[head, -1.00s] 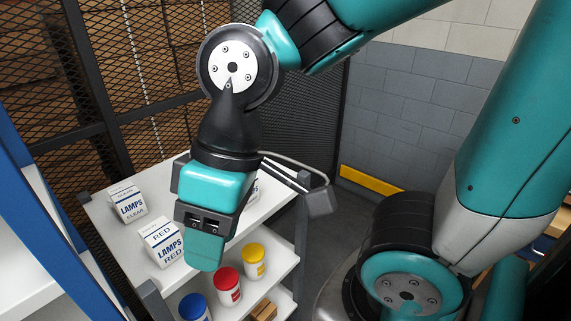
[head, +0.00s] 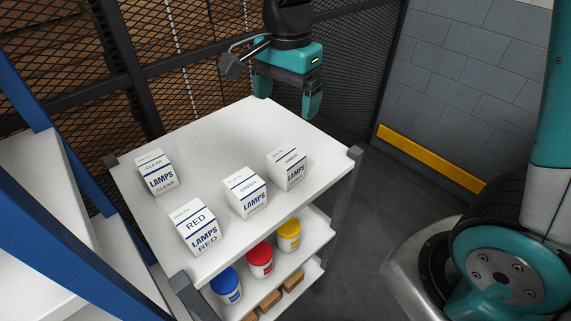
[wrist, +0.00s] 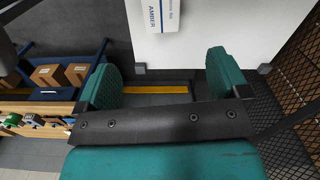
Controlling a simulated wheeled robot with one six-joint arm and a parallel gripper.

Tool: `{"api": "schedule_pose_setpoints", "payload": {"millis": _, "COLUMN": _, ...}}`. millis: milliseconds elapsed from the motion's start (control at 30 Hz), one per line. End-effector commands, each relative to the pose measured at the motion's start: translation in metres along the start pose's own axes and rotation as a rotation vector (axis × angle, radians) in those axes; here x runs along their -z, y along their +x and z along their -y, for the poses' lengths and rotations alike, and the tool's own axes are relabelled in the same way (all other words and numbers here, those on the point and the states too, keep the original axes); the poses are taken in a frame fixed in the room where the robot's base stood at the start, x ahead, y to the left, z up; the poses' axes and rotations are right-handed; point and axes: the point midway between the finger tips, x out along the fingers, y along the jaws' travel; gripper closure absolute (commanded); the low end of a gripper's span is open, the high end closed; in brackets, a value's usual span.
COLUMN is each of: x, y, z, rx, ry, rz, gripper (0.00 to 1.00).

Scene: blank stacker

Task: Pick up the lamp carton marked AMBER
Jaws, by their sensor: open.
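A white carton marked AMBER (wrist: 160,12) shows at the top of the wrist view, near a corner of the white shelf top and partly cut off. By its place near that corner, it appears to be the rightmost carton (head: 287,170) in the head view, where its small print is hard to read. My gripper (head: 288,95) is open and empty above the far right part of the shelf top, behind that carton and apart from it. Its two teal fingers (wrist: 163,80) show spread in the wrist view.
Other lamp cartons stand on the shelf top (head: 215,140): CLEAR (head: 158,174), RED (head: 198,228), and a middle one (head: 247,194) with blurred print. Mesh fencing (head: 200,60) rises behind. Corner posts (head: 355,153) stand at the shelf edges. Blue, red and yellow tubs (head: 260,260) sit below.

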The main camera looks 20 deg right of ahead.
Motion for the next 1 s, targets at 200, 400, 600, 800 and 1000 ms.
{"api": "schedule_pose_setpoints", "payload": {"millis": 200, "x": 0.007, "y": 0.019, "z": 0.008, "rx": -0.020, "ry": 0.131, "rz": -0.019, "gripper": 0.06}}
{"api": "schedule_pose_setpoints", "payload": {"millis": 400, "x": 0.007, "y": 0.064, "z": 0.007, "rx": -0.023, "ry": 0.127, "rz": -0.018, "gripper": 0.06}}
{"api": "schedule_pose_setpoints", "payload": {"millis": 600, "x": 0.007, "y": 0.105, "z": 0.006, "rx": -0.020, "ry": 0.125, "rz": -0.018, "gripper": 0.06}}
{"api": "schedule_pose_setpoints", "payload": {"millis": 800, "x": 0.007, "y": 0.124, "z": 0.007, "rx": -0.014, "ry": 0.124, "rz": -0.018, "gripper": 0.06}}
{"api": "schedule_pose_setpoints", "payload": {"millis": 1000, "x": 0.006, "y": 0.142, "z": 0.003, "rx": -0.020, "ry": 0.124, "rz": -0.017, "gripper": 0.06}}
